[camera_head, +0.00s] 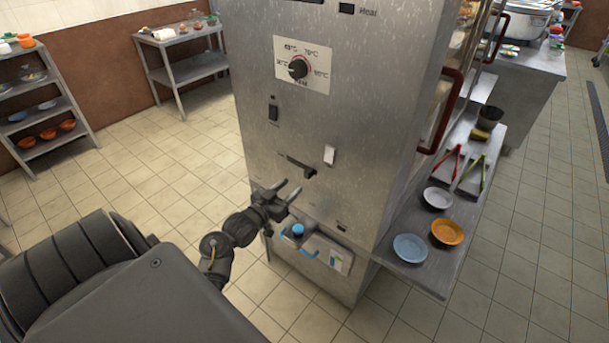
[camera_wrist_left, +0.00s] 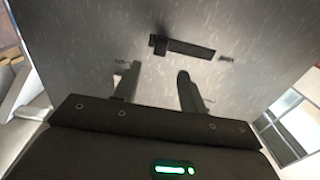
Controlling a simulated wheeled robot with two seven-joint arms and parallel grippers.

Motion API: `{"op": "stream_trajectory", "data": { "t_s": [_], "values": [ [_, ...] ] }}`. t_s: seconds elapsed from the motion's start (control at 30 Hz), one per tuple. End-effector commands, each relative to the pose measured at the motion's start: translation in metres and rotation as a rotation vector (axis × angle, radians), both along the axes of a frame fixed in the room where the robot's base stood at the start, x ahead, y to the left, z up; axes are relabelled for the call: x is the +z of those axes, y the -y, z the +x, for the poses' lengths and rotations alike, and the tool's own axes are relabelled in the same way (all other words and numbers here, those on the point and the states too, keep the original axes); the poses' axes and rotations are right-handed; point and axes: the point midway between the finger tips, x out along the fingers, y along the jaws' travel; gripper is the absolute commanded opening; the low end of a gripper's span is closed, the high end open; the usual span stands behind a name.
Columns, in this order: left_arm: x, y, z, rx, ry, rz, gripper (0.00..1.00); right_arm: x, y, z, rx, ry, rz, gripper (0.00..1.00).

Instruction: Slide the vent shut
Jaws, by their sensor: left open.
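The vent (camera_head: 300,166) is a short dark slot with a small tab, on the front of the tall steel cabinet (camera_head: 350,110). In the left wrist view the vent slot (camera_wrist_left: 192,48) lies ahead of the fingertips, and its dark tab (camera_wrist_left: 159,44) stands at the slot's left end in that picture. My left gripper (camera_head: 289,190) is open and empty, just below the vent in the head view; it also shows in the left wrist view (camera_wrist_left: 158,73). Its fingers look apart from the tab. My right gripper is not in view.
A side shelf (camera_head: 400,275) holds plates and tongs. The tiled floor at left is clear.

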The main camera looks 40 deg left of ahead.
Motion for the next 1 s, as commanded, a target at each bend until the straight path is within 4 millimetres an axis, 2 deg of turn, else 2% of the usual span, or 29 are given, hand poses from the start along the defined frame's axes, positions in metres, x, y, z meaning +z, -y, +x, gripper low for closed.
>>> {"op": "stream_trajectory", "data": {
  "t_s": [0.2, 0.4, 0.57, 0.83, 0.87, 1.0],
  "values": [
    [0.002, -0.001, 0.043, -0.001, 0.003, -0.003, 0.42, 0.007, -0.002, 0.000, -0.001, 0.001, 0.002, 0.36],
    [0.001, -0.002, 0.070, 0.001, 0.001, -0.002, 0.42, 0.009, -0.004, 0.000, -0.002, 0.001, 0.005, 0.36],
    [0.000, -0.002, 0.080, 0.001, -0.001, -0.001, 0.42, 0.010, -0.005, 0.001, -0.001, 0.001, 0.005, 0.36],
    [-0.001, -0.002, 0.081, 0.001, -0.001, 0.000, 0.42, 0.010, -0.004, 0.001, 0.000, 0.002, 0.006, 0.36],
    [-0.001, -0.002, 0.081, 0.001, -0.001, 0.000, 0.41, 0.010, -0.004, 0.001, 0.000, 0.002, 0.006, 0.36],
    [-0.001, -0.002, 0.081, 0.001, -0.001, 0.000, 0.22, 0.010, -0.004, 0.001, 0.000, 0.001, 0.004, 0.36]
  ]
}}
